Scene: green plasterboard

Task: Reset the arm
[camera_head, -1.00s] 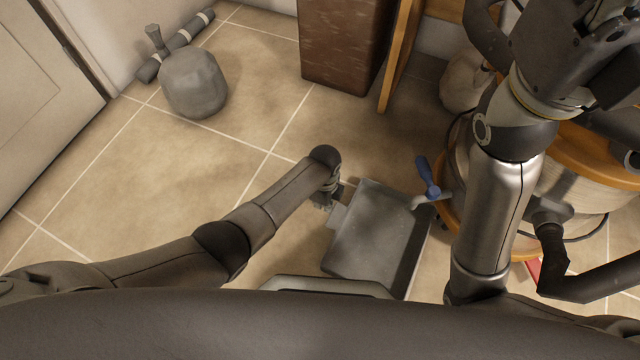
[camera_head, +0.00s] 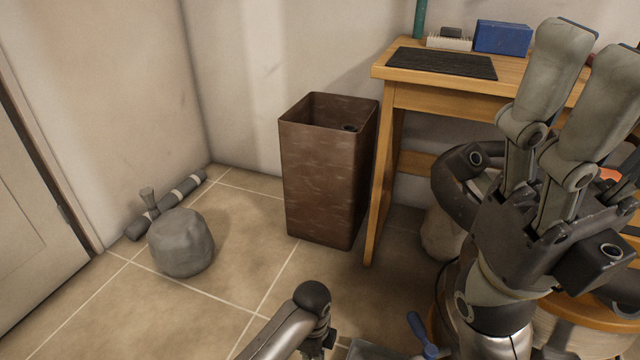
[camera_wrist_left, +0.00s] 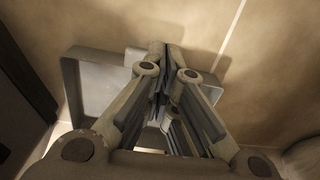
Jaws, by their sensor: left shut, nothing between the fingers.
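My left arm (camera_head: 295,325) comes in at the bottom of the head view, and its fingers are cut off there. In the left wrist view my left gripper (camera_wrist_left: 166,52) is shut, its fingertips together and empty. It points down over a grey metal pan (camera_wrist_left: 92,72) on the floor, and the fingers hide part of the pan. My right gripper (camera_head: 591,38) is raised at the right of the head view. Its two fingers point up and stand apart, with nothing seen between them.
A brown bin (camera_head: 318,185) stands beside a wooden desk (camera_head: 440,98) holding a dark mat and a blue box (camera_head: 502,37). A grey round lump (camera_head: 181,243) and a dark tube (camera_head: 165,208) lie near the left wall. Tiled floor between is clear.

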